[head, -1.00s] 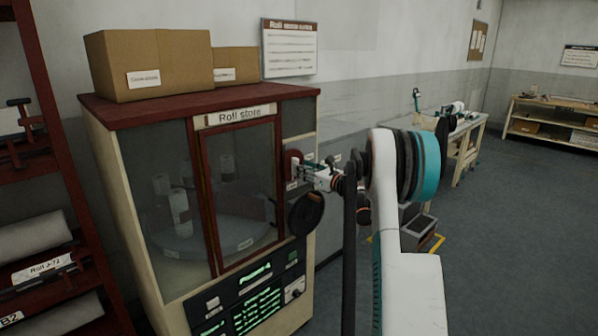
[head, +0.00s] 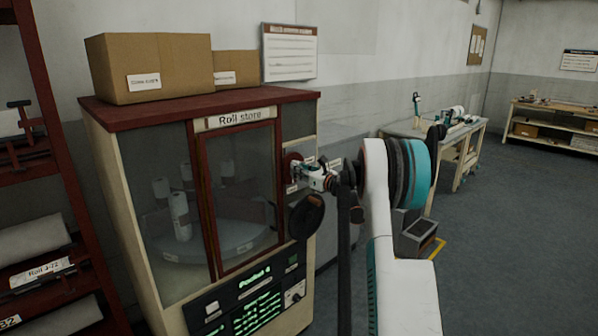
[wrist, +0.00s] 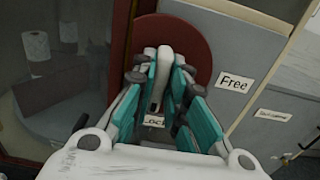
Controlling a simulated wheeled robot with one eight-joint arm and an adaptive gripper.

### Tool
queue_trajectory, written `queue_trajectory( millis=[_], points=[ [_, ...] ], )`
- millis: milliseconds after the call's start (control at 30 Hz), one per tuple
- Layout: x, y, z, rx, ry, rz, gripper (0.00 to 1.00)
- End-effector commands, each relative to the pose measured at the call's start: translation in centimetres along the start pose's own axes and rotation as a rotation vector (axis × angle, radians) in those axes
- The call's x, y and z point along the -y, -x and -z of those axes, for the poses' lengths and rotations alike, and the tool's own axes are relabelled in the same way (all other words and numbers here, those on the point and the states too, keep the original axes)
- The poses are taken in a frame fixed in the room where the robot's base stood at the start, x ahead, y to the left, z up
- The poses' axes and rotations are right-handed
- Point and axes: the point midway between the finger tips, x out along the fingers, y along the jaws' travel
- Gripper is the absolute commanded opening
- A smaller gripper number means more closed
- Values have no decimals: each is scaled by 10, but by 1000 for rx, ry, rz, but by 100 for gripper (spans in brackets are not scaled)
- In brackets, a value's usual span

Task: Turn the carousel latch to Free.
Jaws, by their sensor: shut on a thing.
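The carousel latch is a dark red disc with a pale grey lever (wrist: 158,62), on the right front of the roll store cabinet. The disc (head: 291,163) also shows small in the head view. My gripper (wrist: 160,78) is shut on the lever, its teal fingers on either side of it. A "Free" label (wrist: 235,83) is to the right of the disc in the wrist view. A partly covered label (wrist: 154,123), seemingly "Lock", lies below the lever between the fingers. The fingers hide part of the lever and the disc's lower part.
The roll store (head: 112,170) has a glazed door (head: 238,190) with white rolls on a carousel inside. A black handwheel (head: 306,215) sits just below the latch. A lit panel (head: 256,300) is lower down. Open floor lies to the right.

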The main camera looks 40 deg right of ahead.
Motion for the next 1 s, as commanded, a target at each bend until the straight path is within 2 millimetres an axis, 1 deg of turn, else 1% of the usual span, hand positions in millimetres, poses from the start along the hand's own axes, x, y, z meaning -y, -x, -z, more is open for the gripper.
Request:
queue_trajectory(
  millis=[167, 367, 567, 1000],
  points=[
    [0, 0, 0, 0, 30, 0, 0],
    [-1, 0, 0, 0, 129, 0, 0],
    [-2, 0, 0, 0, 296, 0, 0],
    [-5, 0, 2, 0, 715, 0, 0]
  ],
)
